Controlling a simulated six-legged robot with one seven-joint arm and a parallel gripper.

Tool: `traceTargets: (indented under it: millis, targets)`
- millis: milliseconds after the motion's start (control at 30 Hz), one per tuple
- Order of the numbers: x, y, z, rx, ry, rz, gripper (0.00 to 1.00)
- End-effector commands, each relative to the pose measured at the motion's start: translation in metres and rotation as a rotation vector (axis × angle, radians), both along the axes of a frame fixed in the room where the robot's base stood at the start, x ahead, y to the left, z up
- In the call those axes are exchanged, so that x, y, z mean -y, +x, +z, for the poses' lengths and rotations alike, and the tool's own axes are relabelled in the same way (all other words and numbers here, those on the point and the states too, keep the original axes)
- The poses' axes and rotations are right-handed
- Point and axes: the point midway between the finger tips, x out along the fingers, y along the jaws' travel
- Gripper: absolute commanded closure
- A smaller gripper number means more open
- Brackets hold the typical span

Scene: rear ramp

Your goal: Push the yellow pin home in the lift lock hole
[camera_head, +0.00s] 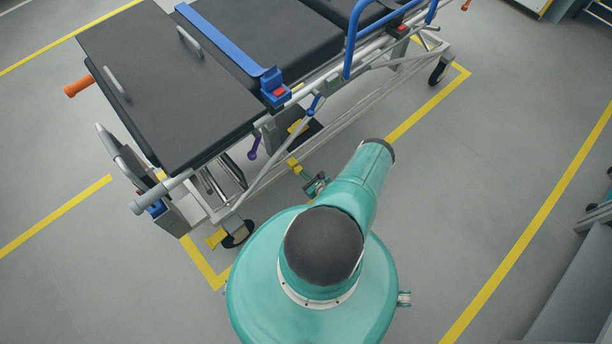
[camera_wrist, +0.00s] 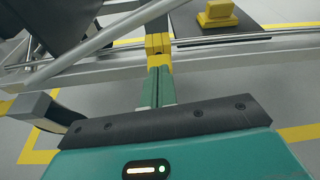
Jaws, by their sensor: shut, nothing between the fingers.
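My gripper (camera_head: 294,164) is shut, with its green fingers together and yellow at their tips. In the wrist view the gripper (camera_wrist: 158,44) points away from the camera, and its yellow tips overlap the grey lower rail of the stretcher. I cannot tell whether they touch the rail. No separate yellow pin can be made out for certain, and the lock hole cannot be picked out. A yellow block (camera_wrist: 217,13) sits on a dark plate beyond the rail, and it also shows under the stretcher in the head view (camera_head: 297,127).
The stretcher (camera_head: 165,85) with black pads stands just ahead of me. A purple knob (camera_head: 253,148) hangs at its near side. A caster (camera_head: 238,234) with a yellow pedal (camera_head: 216,238) is at the near corner.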

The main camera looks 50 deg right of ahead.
Motion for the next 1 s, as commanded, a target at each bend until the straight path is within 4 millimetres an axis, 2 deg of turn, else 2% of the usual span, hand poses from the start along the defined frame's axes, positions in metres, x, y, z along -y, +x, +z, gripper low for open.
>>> traceTargets:
  millis: [167, 500, 733, 867, 1000]
  targets:
    - [0.000, 0.001, 0.000, -0.002, 0.001, -0.001, 1.00]
    - [-0.005, -0.025, 0.000, -0.002, 0.001, -0.002, 1.00]
    - [-0.008, -0.034, 0.002, -0.002, 0.000, 0.000, 1.00]
    - [-0.012, -0.051, 0.007, -0.001, 0.003, -0.003, 1.00]
    - [-0.019, -0.079, 0.016, -0.002, 0.002, -0.004, 1.00]
